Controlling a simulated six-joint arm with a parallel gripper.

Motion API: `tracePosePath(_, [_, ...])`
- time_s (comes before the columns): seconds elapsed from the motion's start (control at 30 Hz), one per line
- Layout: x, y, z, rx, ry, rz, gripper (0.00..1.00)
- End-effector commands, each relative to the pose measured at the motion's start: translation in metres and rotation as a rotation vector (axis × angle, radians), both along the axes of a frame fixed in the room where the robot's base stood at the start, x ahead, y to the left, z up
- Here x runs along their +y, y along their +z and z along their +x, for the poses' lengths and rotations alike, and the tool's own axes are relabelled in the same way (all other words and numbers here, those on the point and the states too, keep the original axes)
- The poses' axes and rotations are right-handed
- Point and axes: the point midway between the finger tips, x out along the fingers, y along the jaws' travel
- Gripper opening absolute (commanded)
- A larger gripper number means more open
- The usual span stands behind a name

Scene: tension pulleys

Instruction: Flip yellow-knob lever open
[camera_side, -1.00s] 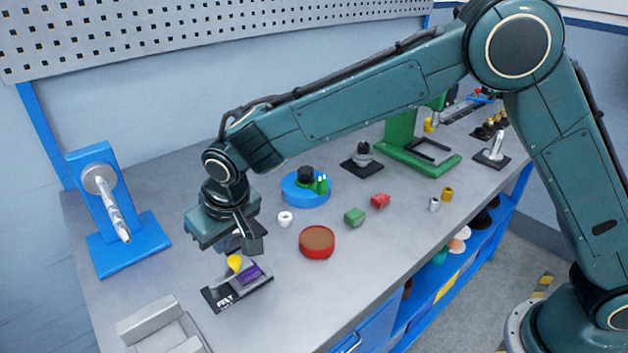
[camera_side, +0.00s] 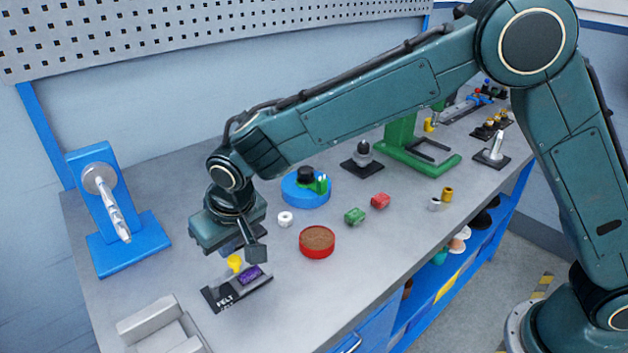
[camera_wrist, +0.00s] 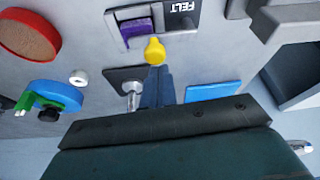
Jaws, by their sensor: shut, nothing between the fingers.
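The yellow knob (camera_side: 235,262) sits at the back of the dark fixture marked FELT (camera_side: 226,299), beside a purple block (camera_side: 250,275). In the wrist view, the yellow knob (camera_wrist: 154,50) stands at the edge of the fixture (camera_wrist: 183,18), next to the purple block (camera_wrist: 136,31). My gripper (camera_wrist: 157,72) is shut and empty, with its bluish fingers pointing at the knob. The fingertips are at or very near the knob; I cannot tell if they touch. In the side view, my gripper's body hangs just above and behind the knob and hides its fingertips.
A red round container (camera_side: 317,241) and a white ring (camera_side: 286,218) lie to the right. A blue stand (camera_side: 117,225) is at the left. A grey block-shaped fixture (camera_side: 160,324) is in front. The bench between the red container and the front edge is clear.

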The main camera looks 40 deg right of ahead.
Motion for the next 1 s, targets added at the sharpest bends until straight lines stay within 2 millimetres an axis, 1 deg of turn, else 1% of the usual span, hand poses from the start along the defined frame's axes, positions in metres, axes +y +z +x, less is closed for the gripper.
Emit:
tracePosePath(0.73, [-0.001, 0.0, -0.005, 0.001, -0.109, -0.001, 0.0])
tracePosePath(1.0, [-0.002, 0.0, -0.01, 0.0, -0.217, 0.0, 0.0])
